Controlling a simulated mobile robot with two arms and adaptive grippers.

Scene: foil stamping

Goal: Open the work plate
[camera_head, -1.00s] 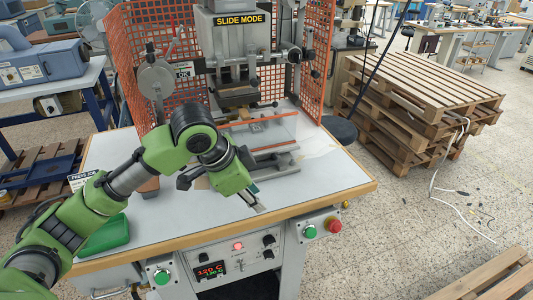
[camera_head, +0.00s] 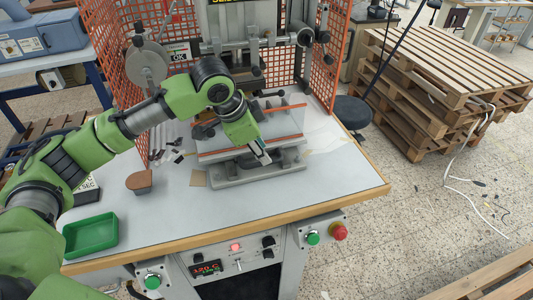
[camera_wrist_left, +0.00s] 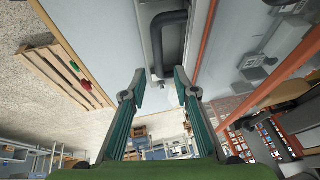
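My right gripper is not in view.
The press (camera_head: 262,50) stands behind the plate between orange mesh guards (camera_head: 110,55). The front right tabletop (camera_head: 340,175) is clear. Wooden pallets (camera_head: 425,100) stand at right.

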